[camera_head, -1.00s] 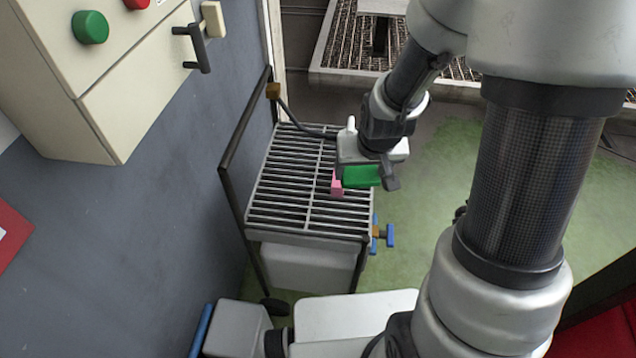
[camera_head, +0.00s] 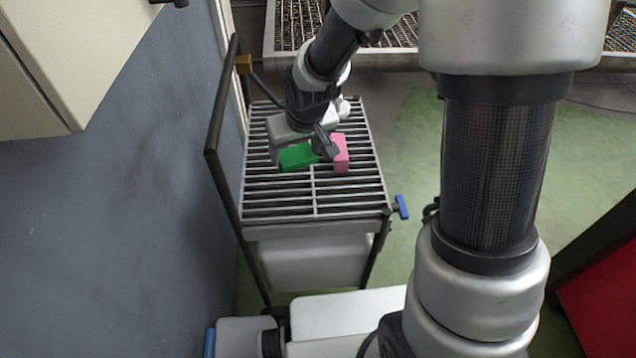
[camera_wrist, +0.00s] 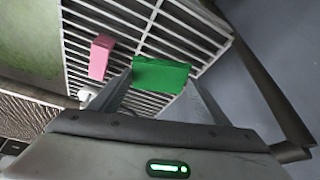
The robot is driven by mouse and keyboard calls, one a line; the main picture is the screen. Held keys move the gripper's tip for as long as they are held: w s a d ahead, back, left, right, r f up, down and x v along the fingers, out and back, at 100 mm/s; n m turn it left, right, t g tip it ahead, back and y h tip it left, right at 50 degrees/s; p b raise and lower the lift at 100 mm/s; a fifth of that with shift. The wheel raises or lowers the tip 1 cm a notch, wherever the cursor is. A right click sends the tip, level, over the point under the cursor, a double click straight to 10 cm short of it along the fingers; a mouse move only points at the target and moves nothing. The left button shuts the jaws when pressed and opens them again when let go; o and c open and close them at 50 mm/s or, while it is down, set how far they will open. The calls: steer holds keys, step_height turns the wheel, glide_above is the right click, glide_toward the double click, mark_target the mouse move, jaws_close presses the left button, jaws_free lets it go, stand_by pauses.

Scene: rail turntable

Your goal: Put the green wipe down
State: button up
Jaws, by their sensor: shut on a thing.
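The green wipe (camera_head: 297,157) is a flat green block-like piece between the fingers of my gripper (camera_head: 300,152). In the wrist view the green wipe (camera_wrist: 160,75) spans the gap between the two fingertips of my gripper (camera_wrist: 158,84), which is shut on it. It is over the left-middle part of the slatted cart top (camera_head: 277,205). I cannot tell whether it touches the slats. A pink block (camera_head: 340,152) stands on the slats just right of the wipe; it also shows in the wrist view (camera_wrist: 101,56), apart from the fingers.
The cart has a dark handle frame (camera_head: 226,130) on its left, close to a grey wall (camera_head: 130,210). A blue valve handle (camera_head: 401,207) sticks out at its right. The near half of the slats is clear. Green-stained floor (camera_head: 420,150) lies to the right.

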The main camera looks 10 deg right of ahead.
mark_target(286, 157)
steer(key=a+f, duration=0.1)
steer(key=a+f+b, duration=0.1)
steer(key=shift+w+a+f+n+b, duration=0.15)
steer(key=shift+a+f+n+b, duration=0.05)
steer(key=shift+f+n+b, duration=0.1)
steer(key=f, duration=0.1)
steer(key=f+b, duration=0.1)
steer(key=f, duration=0.3)
steer(key=shift+a+f+b, duration=0.15)
steer(key=shift+a+b, duration=0.1)
steer(key=shift+b, duration=0.1)
steer(key=shift+f+b, duration=0.6)
steer(key=shift+f, duration=1.65)
steer(key=shift+f, duration=0.1)
steer(key=o, duration=0.5)
steer(key=shift+f, duration=0.1)
steer(key=o, duration=0.4)
steer(key=shift+r, duration=0.2)
